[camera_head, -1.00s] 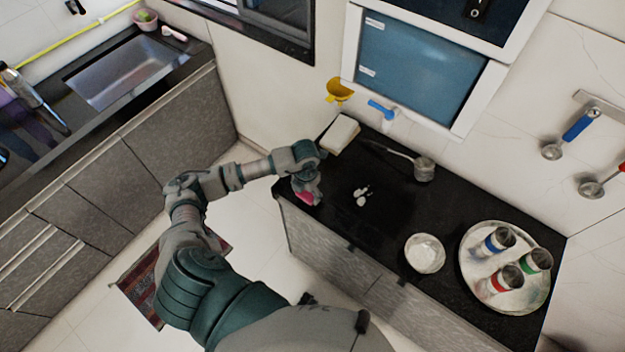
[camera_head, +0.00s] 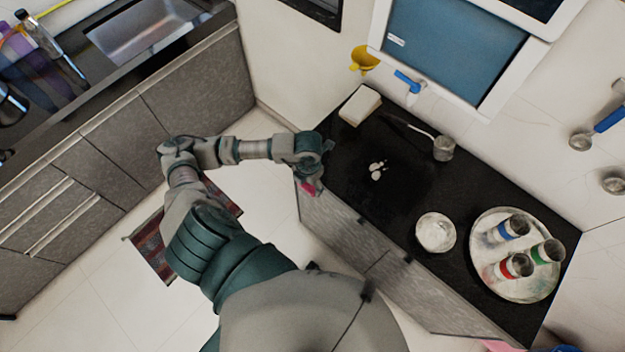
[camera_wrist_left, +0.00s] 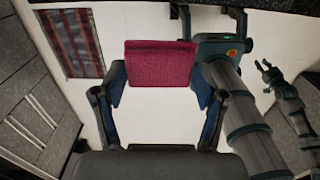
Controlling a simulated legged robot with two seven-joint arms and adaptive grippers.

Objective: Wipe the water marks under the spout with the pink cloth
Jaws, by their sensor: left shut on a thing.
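The pink cloth (camera_head: 309,188) is in my left gripper (camera_head: 318,178), at the front left edge of the dark counter. In the left wrist view the cloth (camera_wrist_left: 160,62) spans the gap between the two fingers of my left gripper (camera_wrist_left: 160,85), with floor beyond it. A blue tap-like spout (camera_head: 408,81) shows at the wall behind the counter. Small white patches (camera_head: 377,171) lie on the counter; I cannot tell whether they are water marks. My right gripper (camera_wrist_left: 265,67) shows small at the right of the wrist view, its fingers spread.
A yellow funnel-like thing (camera_head: 364,59) is near the wall. The counter middle is mostly clear.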

